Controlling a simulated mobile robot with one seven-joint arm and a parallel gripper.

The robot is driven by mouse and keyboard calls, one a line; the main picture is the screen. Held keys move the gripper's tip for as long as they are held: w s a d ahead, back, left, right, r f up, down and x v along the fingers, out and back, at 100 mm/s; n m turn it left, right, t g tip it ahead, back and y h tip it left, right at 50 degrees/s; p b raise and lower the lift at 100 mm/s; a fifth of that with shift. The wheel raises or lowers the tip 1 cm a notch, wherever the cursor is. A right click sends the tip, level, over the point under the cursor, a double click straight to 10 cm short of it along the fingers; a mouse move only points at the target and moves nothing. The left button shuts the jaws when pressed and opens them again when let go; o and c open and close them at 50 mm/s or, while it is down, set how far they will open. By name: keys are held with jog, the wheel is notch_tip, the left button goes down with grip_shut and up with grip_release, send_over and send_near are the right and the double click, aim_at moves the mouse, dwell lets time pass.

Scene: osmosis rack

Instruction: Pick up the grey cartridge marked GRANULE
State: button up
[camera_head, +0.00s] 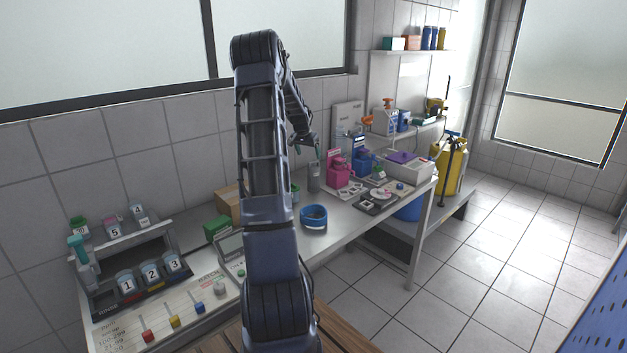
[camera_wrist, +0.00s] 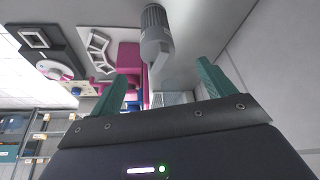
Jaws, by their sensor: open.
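A grey cylinder (camera_head: 313,181) stands upright on the bench near the wall, left of the pink device. It looks like the grey cartridge, but I cannot read any marking on it. In the wrist view the grey cylinder (camera_wrist: 155,38), with a ribbed dark end, shows beyond the fingertips, roughly in line with the gap. My gripper (camera_wrist: 163,76) is open, its two teal fingers apart with nothing held between them. In the head view my gripper (camera_head: 308,146) is above the cylinder, partly hidden by my arm.
A pink device (camera_head: 338,169) and a blue device (camera_head: 364,160) stand to the right. A blue ring (camera_head: 314,217) lies in front of the cylinder. A cardboard box (camera_head: 229,202) and a rack of numbered jars (camera_head: 130,274) are left. My arm hides part of the bench.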

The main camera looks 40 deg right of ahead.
aim_at(312, 163)
jog(key=x, duration=0.6)
jog(key=shift+s+d+f, duration=0.1)
jog(key=shift+d+f, duration=0.15)
jog(key=shift+d, duration=0.15)
jog(key=shift+a+x, duration=0.2)
jog(key=shift+x, duration=2.25)
jog(key=shift+s+f, duration=0.1)
jog(key=c, duration=1.1)
